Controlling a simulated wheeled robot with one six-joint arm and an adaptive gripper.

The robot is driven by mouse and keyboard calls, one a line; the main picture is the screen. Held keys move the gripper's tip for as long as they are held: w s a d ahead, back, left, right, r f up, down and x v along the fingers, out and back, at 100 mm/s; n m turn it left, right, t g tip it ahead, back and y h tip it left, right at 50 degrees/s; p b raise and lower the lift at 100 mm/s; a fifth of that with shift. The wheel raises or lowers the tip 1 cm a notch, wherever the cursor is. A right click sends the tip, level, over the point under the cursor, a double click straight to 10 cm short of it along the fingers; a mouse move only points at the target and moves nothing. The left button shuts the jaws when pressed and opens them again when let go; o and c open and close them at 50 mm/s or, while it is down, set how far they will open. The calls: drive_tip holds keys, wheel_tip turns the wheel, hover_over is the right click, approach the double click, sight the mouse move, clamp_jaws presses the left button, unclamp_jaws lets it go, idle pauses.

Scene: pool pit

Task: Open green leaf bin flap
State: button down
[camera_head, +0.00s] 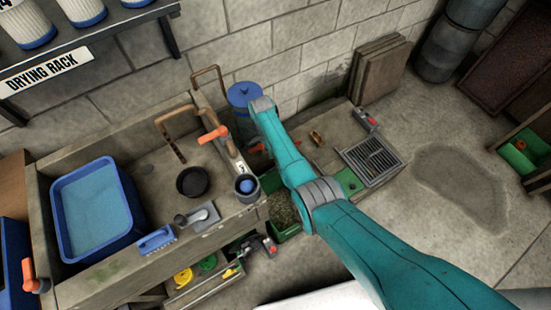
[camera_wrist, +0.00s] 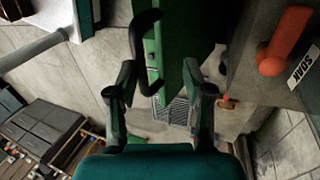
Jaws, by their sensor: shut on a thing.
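In the wrist view, the green leaf bin flap (camera_wrist: 172,60) runs down the middle as a long green panel. A curved black handle (camera_wrist: 146,30) stands at its left side. My gripper (camera_wrist: 162,85) has one finger on each side of the panel and handle, and is shut on the flap; the exact contact is hard to see. In the head view, a green bin edge (camera_head: 286,232) with brown leafy content shows beside my teal arm. Another green part (camera_head: 347,182) shows right of the arm. My arm hides the fingers there.
A wooden bench with a blue water tub (camera_head: 95,210) and a black cup (camera_head: 190,181) stands at left. A blue canister (camera_head: 243,95) stands near the block wall. A metal grate (camera_head: 372,160) lies to the right. Open concrete floor lies further right.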

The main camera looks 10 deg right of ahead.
drive_tip(key=shift+s+a+f, duration=0.1)
drive_tip(key=shift+s+f, duration=0.2)
drive_tip(key=shift+f, duration=0.2)
drive_tip(key=c, duration=1)
unclamp_jaws()
drive_tip(key=shift+f, duration=0.1)
drive_tip(key=shift+c, duration=0.7)
drive_tip(key=shift+w, duration=0.1)
drive_tip(key=shift+c, duration=0.2)
drive_tip(key=shift+w+r, duration=0.15)
drive_tip(key=shift+r, duration=0.15)
drive_tip(key=v, duration=1.2)
